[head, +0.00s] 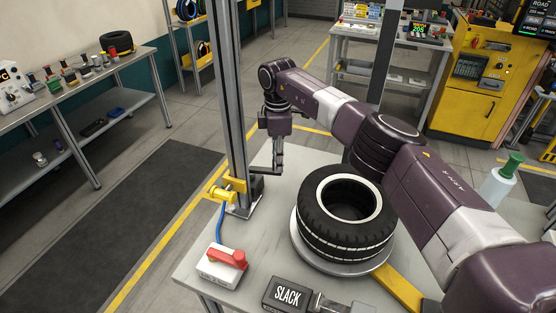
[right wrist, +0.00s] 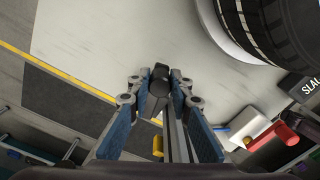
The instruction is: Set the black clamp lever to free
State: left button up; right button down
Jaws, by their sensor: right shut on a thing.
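The black clamp lever (head: 262,173) sticks out to the right from the base of the upright metal post (head: 229,95) at the table's far left corner. My right gripper (head: 278,163) points down at its outer end, with its fingers around it. In the right wrist view the black lever end (right wrist: 160,76) sits between the two fingers of my right gripper (right wrist: 160,88), which is shut on it. The tyre (head: 345,213) lies flat on a round plate to the right of the lever. My left gripper is not in view.
A white box with a red handle (head: 222,266) stands at the table's front left. A black "SLACK" sign (head: 287,295) is at the front edge. A green-capped bottle (head: 502,183) stands at right. The grey table top (head: 262,224) is clear between post and tyre.

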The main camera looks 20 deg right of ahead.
jog(key=c, duration=1.7)
grip_release()
jog(key=shift+c, duration=0.2)
jog(key=shift+r, duration=0.1)
notch_tip(320, 180, up, 12)
